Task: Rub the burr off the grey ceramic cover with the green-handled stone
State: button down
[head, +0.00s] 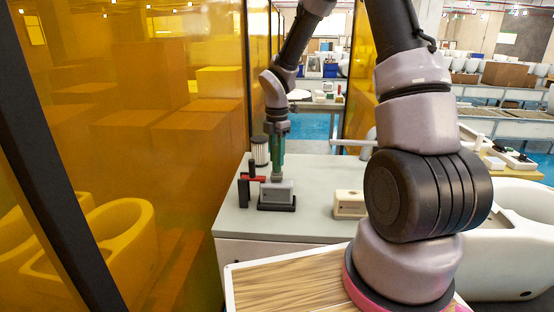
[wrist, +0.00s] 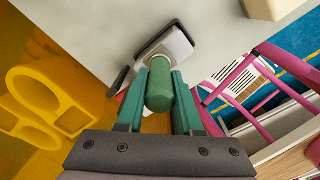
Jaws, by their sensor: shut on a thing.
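The grey ceramic cover (head: 277,191) sits in a black holder (head: 277,207) on the pale bench. It also shows in the wrist view (wrist: 179,45). My gripper (head: 277,155) is above the cover, pointing down. Its teal fingers (wrist: 160,100) are shut on the green handle (wrist: 160,88) of the stone, one finger on each side. The handle is roughly upright over the cover. The stone's lower end is at or just above the cover's top; I cannot tell whether they touch. The burr cannot be made out.
A black stand with a red part (head: 250,179) is close left of the cover. A striped cylinder (head: 260,151) stands behind. A cream box (head: 349,204) is to the right, with bare bench (head: 315,185) between. An amber screen (head: 130,100) borders the left.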

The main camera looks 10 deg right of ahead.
jog(key=shift+r, duration=3.45)
